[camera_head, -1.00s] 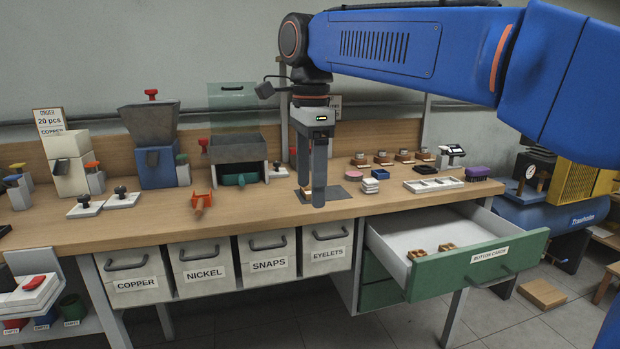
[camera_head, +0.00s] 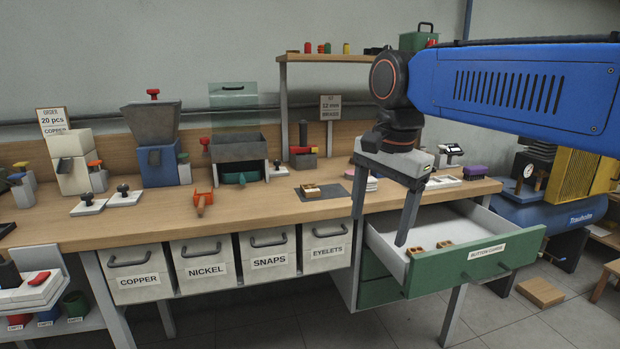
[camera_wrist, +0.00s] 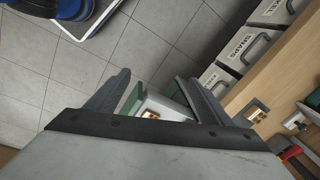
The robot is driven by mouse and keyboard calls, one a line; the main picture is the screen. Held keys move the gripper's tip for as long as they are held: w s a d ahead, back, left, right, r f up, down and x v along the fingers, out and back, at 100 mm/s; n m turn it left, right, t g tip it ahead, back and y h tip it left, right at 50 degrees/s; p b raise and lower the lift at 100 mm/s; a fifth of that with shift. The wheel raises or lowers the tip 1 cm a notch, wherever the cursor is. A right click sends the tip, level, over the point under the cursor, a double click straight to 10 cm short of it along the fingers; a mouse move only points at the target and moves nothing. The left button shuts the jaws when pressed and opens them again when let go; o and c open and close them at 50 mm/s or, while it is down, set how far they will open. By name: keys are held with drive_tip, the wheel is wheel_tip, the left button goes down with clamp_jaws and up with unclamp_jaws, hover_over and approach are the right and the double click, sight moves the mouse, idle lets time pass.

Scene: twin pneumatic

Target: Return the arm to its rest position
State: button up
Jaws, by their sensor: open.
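My gripper (camera_head: 379,230) is open and empty, its two long grey fingers pointing down in front of the bench edge by the open green drawer. In the head view one fingertip overlaps the drawer's interior; I cannot tell the exact gap. The wrist view shows the fingers (camera_wrist: 158,78) spread apart with nothing held between them. My blue arm stretches in from the right. A small brown block (camera_head: 311,190) sits on a dark mat (camera_head: 330,193) on the bench, apart from the gripper; it also shows in the wrist view (camera_wrist: 257,110).
The open green drawer (camera_head: 480,272) juts out below the bench (camera_head: 250,215) and holds small brown blocks (camera_head: 444,244). A shelf (camera_head: 330,57) with small items stands behind my arm. A blue compressor (camera_head: 560,215) is at the right. Grey floor tiles show in front.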

drive_tip(key=s+d+f+n+t, duration=0.1)
drive_tip(key=s+d+f+n, duration=0.4)
drive_tip(key=s+d+f, duration=0.3)
drive_tip(key=s+d+f+n+t, duration=0.2)
drive_tip(key=s+d+f+n, duration=0.2)
drive_tip(key=s+d+f, duration=0.3)
wheel_tip(320, 180, down, 5)
drive_tip(key=shift+s+d+f+n+h, duration=0.15)
drive_tip(key=shift+s+d+n+h, duration=0.2)
drive_tip(key=shift+d+n, duration=0.1)
drive_tip(key=shift+c, duration=0.7)
